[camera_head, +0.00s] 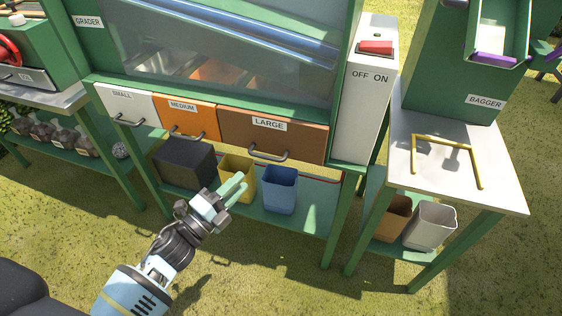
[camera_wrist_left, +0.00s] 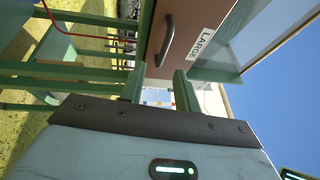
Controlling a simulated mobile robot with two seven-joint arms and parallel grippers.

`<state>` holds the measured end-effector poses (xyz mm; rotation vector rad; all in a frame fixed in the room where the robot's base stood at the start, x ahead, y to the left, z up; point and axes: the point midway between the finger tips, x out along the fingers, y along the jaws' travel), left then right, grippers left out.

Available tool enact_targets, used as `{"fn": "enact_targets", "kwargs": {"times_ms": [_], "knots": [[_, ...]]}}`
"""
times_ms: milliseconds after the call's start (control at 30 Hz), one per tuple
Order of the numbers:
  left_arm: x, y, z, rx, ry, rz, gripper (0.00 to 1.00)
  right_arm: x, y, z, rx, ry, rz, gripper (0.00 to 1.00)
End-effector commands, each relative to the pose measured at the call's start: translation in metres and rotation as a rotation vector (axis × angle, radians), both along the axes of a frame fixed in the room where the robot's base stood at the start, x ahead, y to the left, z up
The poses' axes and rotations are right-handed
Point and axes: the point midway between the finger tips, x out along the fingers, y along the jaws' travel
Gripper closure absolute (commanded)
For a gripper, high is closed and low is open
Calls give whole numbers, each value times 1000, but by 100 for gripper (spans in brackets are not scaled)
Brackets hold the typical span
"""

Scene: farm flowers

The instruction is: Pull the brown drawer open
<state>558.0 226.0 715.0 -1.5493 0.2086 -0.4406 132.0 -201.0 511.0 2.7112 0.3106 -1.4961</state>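The brown drawer (camera_head: 305,143), labelled LARGE, is in the green grader stand and looks shut, its front in line with the drawers beside it. Its dark curved handle (camera_head: 269,154) is low on the front. In the left wrist view the drawer (camera_wrist_left: 190,18) and its handle (camera_wrist_left: 167,38) show just beyond the fingers. My left gripper (camera_head: 240,186) is below and left of the handle in the head view, apart from it. Its two green fingers (camera_wrist_left: 158,88) are spread with nothing between them. My right gripper is not in view.
A white SMALL drawer (camera_head: 128,108) and an orange MEDIUM drawer (camera_head: 188,121) are to the left. On the shelf below stand a black box (camera_head: 184,163), a yellow bin (camera_head: 237,166) and a blue bin (camera_head: 280,190). The grass in front is free.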

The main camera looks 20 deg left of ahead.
Motion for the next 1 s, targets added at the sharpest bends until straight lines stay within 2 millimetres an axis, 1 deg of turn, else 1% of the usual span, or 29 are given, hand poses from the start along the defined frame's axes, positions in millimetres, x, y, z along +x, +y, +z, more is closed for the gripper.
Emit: {"fn": "enact_targets", "kwargs": {"times_ms": [33, 100, 267, 367, 467, 700, 800, 1000], "knots": [[4, 0, 1, 21, -20, -6, 68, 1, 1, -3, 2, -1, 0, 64], [7, 0, 4, 36, -35, -10, 68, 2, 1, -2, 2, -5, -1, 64], [8, -1, 6, 38, -39, -10, 68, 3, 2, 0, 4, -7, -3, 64], [13, -2, 7, 37, -40, -10, 68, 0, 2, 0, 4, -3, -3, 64], [23, -8, 10, 36, -40, -11, 68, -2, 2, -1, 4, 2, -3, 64], [55, -22, 16, 35, -40, -11, 68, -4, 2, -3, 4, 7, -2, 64], [66, -27, 17, 34, -39, -10, 68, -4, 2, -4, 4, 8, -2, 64], [77, -32, 18, 35, -37, -10, 68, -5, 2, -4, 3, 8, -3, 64]]}}
